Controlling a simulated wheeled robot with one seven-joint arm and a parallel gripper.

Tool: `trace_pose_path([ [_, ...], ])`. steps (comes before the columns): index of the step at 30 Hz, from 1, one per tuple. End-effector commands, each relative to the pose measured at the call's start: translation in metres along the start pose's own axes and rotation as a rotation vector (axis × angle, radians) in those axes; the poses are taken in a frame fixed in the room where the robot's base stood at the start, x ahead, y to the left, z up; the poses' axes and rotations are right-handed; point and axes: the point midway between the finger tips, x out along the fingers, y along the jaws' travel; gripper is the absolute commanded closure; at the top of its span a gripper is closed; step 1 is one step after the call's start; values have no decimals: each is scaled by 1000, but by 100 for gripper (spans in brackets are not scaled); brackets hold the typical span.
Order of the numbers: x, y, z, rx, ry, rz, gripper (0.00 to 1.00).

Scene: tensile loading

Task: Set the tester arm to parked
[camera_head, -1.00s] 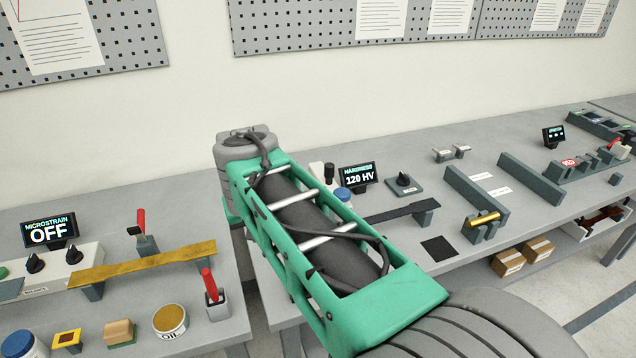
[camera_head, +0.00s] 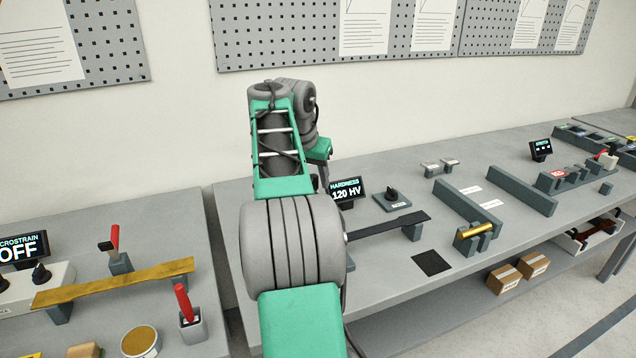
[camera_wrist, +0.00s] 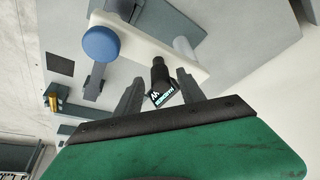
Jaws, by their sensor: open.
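A white arm-like bar (camera_wrist: 140,42), seemingly the tester arm, shows in the wrist view with a round blue knob (camera_wrist: 100,43) at its left end. A black upright handle (camera_wrist: 160,72) stands near its right part. My gripper (camera_wrist: 160,78) is open, with one finger on each side of the handle in the picture; I cannot tell whether they touch it. The hardness display (camera_head: 347,190) reads 120 HV in the head view. There my arm hides the bar, handle and most of my gripper.
A small box with a black dial (camera_head: 392,196) stands right of the display. A dark strip (camera_head: 385,226) on supports and a black square mat (camera_head: 431,263) lie in front. Two dark rails (camera_head: 465,207) stand further right. A bench with red-handled parts is at left.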

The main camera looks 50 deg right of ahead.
Motion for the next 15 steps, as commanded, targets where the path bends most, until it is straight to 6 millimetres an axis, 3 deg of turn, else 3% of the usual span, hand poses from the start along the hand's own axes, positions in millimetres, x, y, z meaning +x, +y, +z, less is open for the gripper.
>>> trace_pose_path([
  [9,5,1,-1,2,1,0,54],
  [15,5,2,-2,3,1,0,71],
])
